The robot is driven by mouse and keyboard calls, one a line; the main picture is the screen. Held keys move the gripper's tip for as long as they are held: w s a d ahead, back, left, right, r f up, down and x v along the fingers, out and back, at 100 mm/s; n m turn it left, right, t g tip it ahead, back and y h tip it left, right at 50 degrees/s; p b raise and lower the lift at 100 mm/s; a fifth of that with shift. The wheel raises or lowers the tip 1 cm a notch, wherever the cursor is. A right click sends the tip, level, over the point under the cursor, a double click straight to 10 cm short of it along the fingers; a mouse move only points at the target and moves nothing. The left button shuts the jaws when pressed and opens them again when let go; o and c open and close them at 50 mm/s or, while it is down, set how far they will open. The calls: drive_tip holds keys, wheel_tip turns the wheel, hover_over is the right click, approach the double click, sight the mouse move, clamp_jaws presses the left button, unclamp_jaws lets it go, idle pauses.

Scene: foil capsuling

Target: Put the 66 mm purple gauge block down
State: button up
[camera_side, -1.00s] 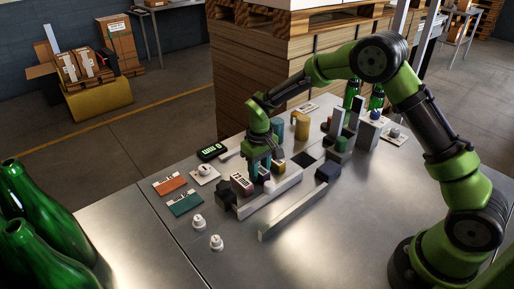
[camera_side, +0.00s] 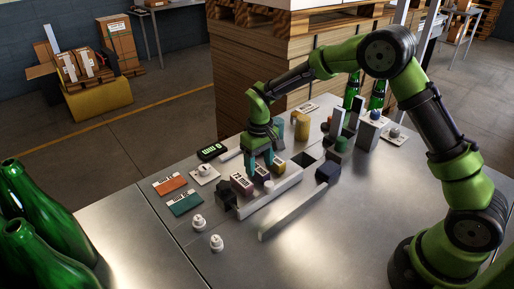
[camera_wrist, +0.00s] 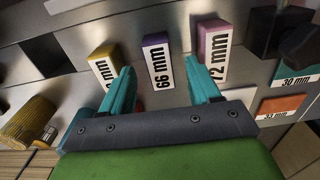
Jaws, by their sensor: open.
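The purple gauge block (camera_side: 261,174), labelled 66 mm, stands in a row between a pink block (camera_side: 241,184) and a yellow block (camera_side: 279,165). The wrist view shows the purple block (camera_wrist: 156,60) between the pink 72 mm block (camera_wrist: 214,42) and the yellow block (camera_wrist: 103,62). My gripper (camera_side: 262,160) is above the row. Its teal fingers are open, one on each side of the purple block, with gaps visible in the wrist view (camera_wrist: 167,82). The yellow block's label is partly hidden by a finger.
A pale rail (camera_side: 270,193) runs along the row, with a dark block (camera_side: 225,196) at its left end. A second bar (camera_side: 290,215) and a dark blue block (camera_side: 328,172) lie nearer. Orange (camera_side: 170,185) and green (camera_side: 185,203) cards lie left. The table's front is clear.

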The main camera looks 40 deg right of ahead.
sight(259, 169)
drive_tip(key=s+d+r+t, duration=0.1)
drive_tip(key=s+r, duration=0.2)
drive_tip(key=r, duration=0.5)
drive_tip(key=s+r+t, duration=0.1)
drive_tip(key=s+r, duration=0.1)
drive_tip(key=r, duration=0.7)
drive_tip(key=s+d+r+m+t+y, duration=0.1)
drive_tip(key=s+r+m+t, duration=0.1)
drive_tip(key=s, duration=0.7)
drive_tip(key=s+r+m+t+y, duration=0.1)
drive_tip(key=s+r+m+t, duration=0.1)
drive_tip(key=s, duration=0.8)
drive_tip(key=shift+s+d+t, duration=0.25)
drive_tip(key=shift+d+t, duration=0.1)
drive_tip(key=shift+t, duration=0.25)
drive_tip(key=shift+r, duration=0.15)
